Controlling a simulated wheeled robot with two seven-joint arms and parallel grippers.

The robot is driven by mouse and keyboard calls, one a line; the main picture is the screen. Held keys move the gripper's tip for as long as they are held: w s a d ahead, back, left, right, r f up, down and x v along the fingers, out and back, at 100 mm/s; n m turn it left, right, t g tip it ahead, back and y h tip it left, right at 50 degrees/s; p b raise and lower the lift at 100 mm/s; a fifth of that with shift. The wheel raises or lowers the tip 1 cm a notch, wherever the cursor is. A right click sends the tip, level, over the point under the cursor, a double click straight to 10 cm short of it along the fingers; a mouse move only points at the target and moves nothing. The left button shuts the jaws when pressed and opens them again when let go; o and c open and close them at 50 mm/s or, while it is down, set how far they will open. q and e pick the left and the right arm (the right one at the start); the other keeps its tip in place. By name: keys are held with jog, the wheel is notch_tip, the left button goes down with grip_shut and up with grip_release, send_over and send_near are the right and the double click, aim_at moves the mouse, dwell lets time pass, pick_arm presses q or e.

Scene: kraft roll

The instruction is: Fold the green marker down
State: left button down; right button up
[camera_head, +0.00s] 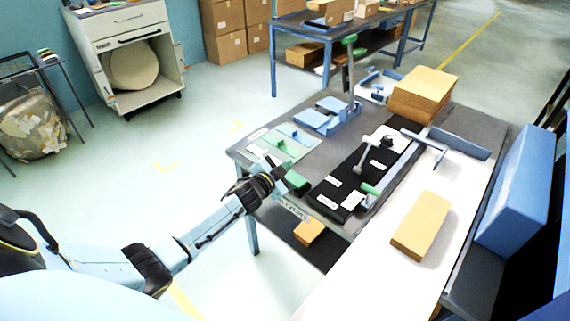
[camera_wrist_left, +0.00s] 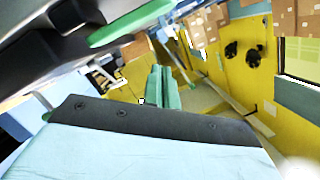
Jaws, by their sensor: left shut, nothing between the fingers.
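Several green parts show, and I cannot tell for certain which is the green marker. A short green-ended piece (camera_head: 371,189) stands at the front right of the black board (camera_head: 330,186). A tall post with a green top (camera_head: 350,39) rises at the table's back. My left gripper (camera_head: 296,182) is over the table's front left edge, beside the black board. Its green fingertips are together and empty; they also show in the left wrist view (camera_wrist_left: 164,88). A long green bar (camera_wrist_left: 130,23) crosses the top of that view, apart from the fingertips. My right gripper is not in view.
A grey lever (camera_head: 364,155) stands on the black board, among white labels. Blue trays (camera_head: 328,115) lie behind it. Cardboard-coloured blocks (camera_head: 422,92) are stacked at the back, and another (camera_head: 420,226) lies on the white surface (camera_head: 375,275), whose front is clear.

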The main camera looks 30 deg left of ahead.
pick_arm(q)
notch_tip(320, 180, up, 5)
jog(key=p, duration=0.5)
jog(key=s+a+r, duration=0.1)
jog(key=s+a, duration=0.1)
jog(key=s, duration=0.7)
jog(key=shift+s+r, duration=0.2)
jog(key=shift+s, duration=0.05)
